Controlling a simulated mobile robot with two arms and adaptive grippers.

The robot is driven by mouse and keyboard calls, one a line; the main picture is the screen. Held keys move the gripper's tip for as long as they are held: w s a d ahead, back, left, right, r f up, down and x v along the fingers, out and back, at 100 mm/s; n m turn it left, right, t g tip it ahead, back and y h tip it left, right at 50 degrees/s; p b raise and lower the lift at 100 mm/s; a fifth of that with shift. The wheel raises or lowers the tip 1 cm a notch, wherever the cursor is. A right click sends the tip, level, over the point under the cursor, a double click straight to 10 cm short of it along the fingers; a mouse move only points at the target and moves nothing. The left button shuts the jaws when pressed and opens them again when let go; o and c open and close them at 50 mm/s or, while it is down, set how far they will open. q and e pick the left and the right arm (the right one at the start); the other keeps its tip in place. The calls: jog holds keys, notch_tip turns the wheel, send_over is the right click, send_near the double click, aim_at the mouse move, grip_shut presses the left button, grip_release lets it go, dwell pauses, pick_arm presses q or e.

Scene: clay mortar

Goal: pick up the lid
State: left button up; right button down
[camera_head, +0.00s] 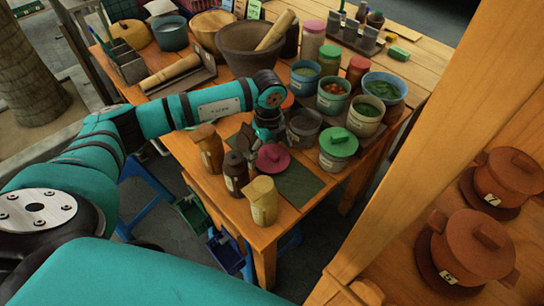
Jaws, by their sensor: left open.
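A round pink lid (273,158) with a small knob lies by the dark green mat (300,184) near the table's front corner. My left gripper (254,146) points down just behind and left of this lid, with its fingers open and apparently empty. Whether a finger touches the lid I cannot tell. A green lid (339,142) sits on a pale jar (331,162) to the right. My right gripper is out of view.
A wooden shelf post (425,120) and clay pots (472,247) stand at right.

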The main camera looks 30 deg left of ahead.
pick_arm(q)
jog(key=c, duration=0.7)
